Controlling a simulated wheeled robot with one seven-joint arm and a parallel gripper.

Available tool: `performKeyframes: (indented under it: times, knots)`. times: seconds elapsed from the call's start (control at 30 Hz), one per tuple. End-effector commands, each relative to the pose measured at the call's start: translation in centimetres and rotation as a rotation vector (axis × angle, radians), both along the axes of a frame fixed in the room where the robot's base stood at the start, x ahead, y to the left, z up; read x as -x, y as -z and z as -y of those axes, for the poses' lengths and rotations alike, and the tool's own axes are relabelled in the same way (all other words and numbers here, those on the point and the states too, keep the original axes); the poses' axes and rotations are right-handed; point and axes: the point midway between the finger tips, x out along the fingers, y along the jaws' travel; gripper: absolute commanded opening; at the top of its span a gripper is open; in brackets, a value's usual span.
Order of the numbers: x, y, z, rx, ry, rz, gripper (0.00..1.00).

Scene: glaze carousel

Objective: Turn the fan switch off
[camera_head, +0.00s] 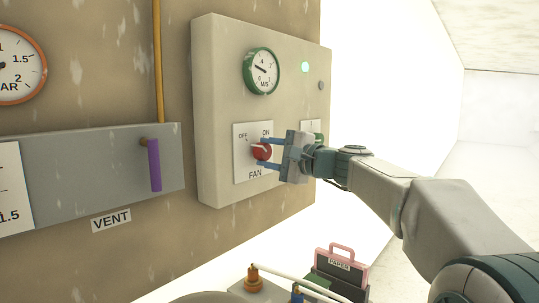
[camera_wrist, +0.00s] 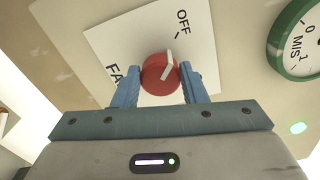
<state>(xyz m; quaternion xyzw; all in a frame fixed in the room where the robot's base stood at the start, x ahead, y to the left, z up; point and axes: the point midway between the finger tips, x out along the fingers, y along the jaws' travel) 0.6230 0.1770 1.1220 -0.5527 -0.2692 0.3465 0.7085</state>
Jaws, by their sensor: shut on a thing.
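The fan switch is a red round knob (camera_head: 262,152) on a white plate (camera_head: 241,165) marked OFF, ON and FAN. My gripper (camera_head: 268,153) reaches it from the right, with its blue fingers on either side. In the wrist view the red knob (camera_wrist: 159,74) sits between the two fingertips (camera_wrist: 158,80), which are shut on it. Its white pointer bar slants up, roughly toward the OFF mark (camera_wrist: 182,20); exact alignment is hard to tell. The ON label is not visible in the wrist view.
The grey panel box (camera_head: 220,100) carries a green-rimmed gauge (camera_head: 262,71) and a lit green lamp (camera_head: 305,67). A second small plate (camera_head: 311,127) is partly behind my gripper. A purple lever (camera_head: 154,165) stands left, above a VENT label (camera_head: 111,220). A PAPER case (camera_head: 340,265) lies below.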

Motion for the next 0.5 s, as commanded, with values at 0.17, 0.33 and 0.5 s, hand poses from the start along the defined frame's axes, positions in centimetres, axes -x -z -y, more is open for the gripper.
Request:
performKeyframes:
  times: [0.17, 0.33, 0.5]
  knots:
    - [-0.04, -0.14, 0.12, 0.000, 0.004, 0.004, 0.53]
    - [-0.01, -0.11, 0.02, -0.001, 0.001, 0.002, 0.60]
    - [0.09, -0.08, 0.07, 0.000, 0.000, 0.001, 0.60]
